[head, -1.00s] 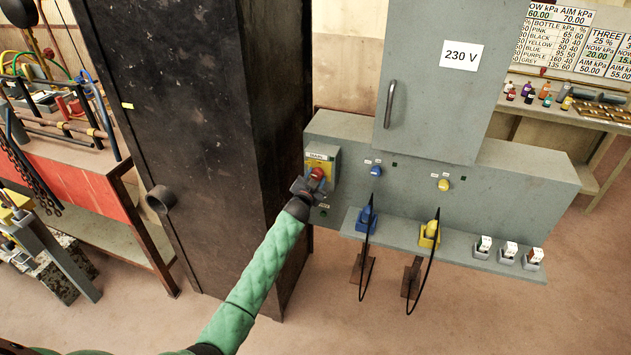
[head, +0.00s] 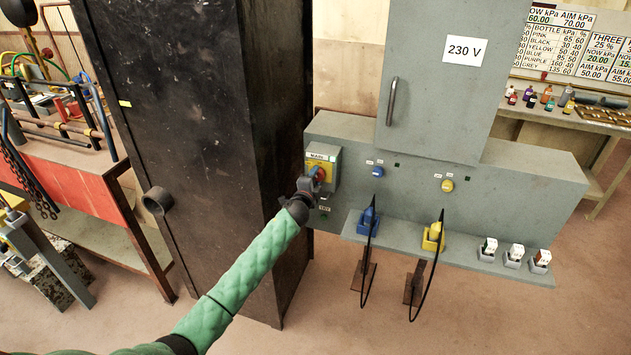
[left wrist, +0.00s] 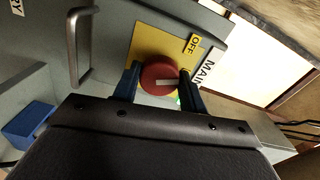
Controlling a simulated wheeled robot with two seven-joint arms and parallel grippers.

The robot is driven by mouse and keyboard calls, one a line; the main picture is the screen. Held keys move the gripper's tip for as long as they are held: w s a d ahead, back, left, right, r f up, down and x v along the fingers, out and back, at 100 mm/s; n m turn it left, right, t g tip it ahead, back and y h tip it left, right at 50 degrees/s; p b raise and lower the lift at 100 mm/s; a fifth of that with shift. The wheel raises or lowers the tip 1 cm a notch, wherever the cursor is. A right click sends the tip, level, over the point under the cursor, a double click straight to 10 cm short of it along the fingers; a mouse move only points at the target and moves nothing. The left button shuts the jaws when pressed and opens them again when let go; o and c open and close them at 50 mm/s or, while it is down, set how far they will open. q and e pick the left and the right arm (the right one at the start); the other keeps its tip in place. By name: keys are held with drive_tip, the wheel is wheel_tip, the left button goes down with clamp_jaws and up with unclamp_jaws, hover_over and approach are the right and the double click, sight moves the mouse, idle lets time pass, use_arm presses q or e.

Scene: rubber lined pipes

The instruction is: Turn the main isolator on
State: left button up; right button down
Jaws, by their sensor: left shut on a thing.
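The main isolator is a red rotary knob (left wrist: 158,74) with a white pointer bar, on a yellow plate (left wrist: 150,42). The plate is on a small grey box (head: 322,158) labelled MAIN. My left gripper (head: 314,182) is at the knob, its two dark blue fingers on opposite sides of it, shut on it. In the left wrist view, the pointer points right, towards the MAIN label (left wrist: 208,68) and below the OFF label (left wrist: 193,43). A green patch beside the knob is mostly hidden by a finger. My right gripper is not in view.
A grey cabinet (head: 435,75) marked 230 V stands above the panel (head: 520,195). Blue (head: 368,222) and yellow (head: 433,238) devices with black cables sit on the ledge right of my left arm. A tall dark cabinet (head: 190,120) stands close on the left.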

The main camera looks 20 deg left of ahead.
use_arm(q)
drive_tip(key=shift+m, duration=2.3)
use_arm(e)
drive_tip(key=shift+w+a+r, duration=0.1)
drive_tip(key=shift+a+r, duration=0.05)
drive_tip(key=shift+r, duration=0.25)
use_arm(q)
drive_tip(key=o, duration=1)
drive_tip(key=shift+s, duration=0.1)
drive_tip(key=shift+s+b, duration=1.25)
drive_tip(key=shift+s, duration=2.55)
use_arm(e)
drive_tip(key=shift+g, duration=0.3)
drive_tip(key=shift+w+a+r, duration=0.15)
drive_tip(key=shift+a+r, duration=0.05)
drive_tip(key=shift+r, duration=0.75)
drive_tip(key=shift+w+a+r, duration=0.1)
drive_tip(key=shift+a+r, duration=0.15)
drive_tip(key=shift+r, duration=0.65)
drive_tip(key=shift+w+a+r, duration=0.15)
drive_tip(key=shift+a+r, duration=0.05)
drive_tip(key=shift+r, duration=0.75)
